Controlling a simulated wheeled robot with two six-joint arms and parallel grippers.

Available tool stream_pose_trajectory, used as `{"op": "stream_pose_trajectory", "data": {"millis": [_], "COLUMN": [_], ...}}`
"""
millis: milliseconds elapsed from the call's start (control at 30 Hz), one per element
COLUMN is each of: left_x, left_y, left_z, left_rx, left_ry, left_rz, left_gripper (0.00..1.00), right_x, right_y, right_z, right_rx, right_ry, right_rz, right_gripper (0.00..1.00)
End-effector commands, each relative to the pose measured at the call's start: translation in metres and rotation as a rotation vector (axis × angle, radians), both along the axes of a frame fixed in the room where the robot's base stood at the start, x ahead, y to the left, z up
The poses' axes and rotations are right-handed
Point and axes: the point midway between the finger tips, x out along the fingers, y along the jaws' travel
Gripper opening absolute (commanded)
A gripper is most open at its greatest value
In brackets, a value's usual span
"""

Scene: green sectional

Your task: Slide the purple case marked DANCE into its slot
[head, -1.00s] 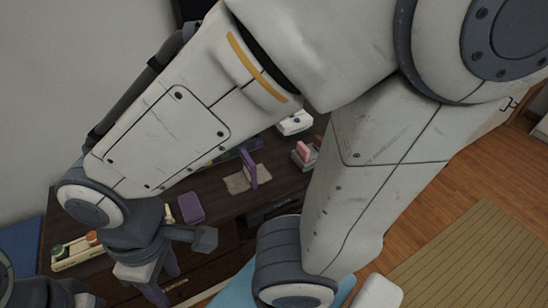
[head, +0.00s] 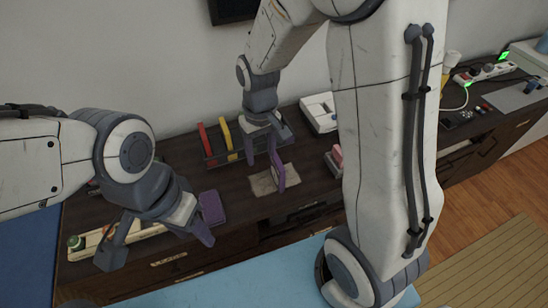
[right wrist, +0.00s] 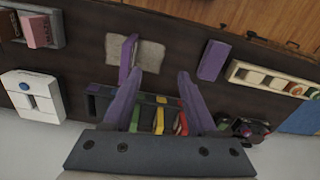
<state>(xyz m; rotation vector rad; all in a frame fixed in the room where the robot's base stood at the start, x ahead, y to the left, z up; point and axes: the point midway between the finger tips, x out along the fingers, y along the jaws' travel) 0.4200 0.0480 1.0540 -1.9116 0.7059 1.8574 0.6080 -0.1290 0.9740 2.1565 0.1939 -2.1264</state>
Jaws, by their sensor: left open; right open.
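A purple case (head: 279,172) stands upright on a beige mat (head: 262,184) on the dark cabinet top; it also shows in the right wrist view (right wrist: 126,57). Its lettering is too small to read. A dark slotted rack (head: 215,160) behind it holds a red case (head: 205,138) and a yellow case (head: 227,138). In the right wrist view the rack lies partly behind my fingers. My right gripper (head: 263,155) is open and empty, above the rack's right part and close behind the purple case. My left gripper (head: 158,250) is open and empty at the cabinet's front left.
Another purple item (head: 212,208) lies flat left of the mat. A long tray (head: 88,246) with small items is at the left. A white device (head: 318,113) and a holder with pink boxes (head: 335,158) stand right. My right arm hides part of the cabinet.

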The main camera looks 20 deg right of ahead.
Motion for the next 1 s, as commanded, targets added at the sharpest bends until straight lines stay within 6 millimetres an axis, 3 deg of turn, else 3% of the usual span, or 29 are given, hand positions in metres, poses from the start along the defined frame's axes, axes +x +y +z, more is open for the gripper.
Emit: {"op": "stream_pose_trajectory", "data": {"millis": [33, 100, 267, 500, 767, 1000], "left_x": [0.0, 0.0, 0.0, 0.0, 0.0, 0.0], "left_y": [0.0, 0.0, 0.0, 0.0, 0.0, 0.0], "left_z": [0.002, 0.003, 0.004, 0.005, 0.008, 0.016], "left_rx": [0.0, 0.0, 0.0, 0.0, 0.0, 0.0], "left_ry": [0.0, 0.0, 0.0, 0.0, 0.0, 0.0], "left_rz": [0.0, 0.0, 0.0, 0.0, 0.0, 0.0], "left_gripper": [0.5, 0.5, 0.5, 0.5, 0.5, 0.5], "right_x": [0.013, 0.026, 0.04, 0.041, 0.042, 0.045], "right_y": [-0.019, -0.038, -0.062, -0.064, -0.062, -0.06], "right_z": [-0.013, -0.028, -0.049, -0.087, -0.106, -0.139], "right_rx": [-0.005, -0.01, -0.015, -0.015, -0.016, -0.015], "right_ry": [0.011, 0.014, 0.016, 0.019, 0.017, 0.02], "right_rz": [-0.051, -0.097, -0.15, -0.155, -0.154, -0.154], "right_gripper": [0.57, 0.57, 0.57, 0.57, 0.57, 0.57]}}
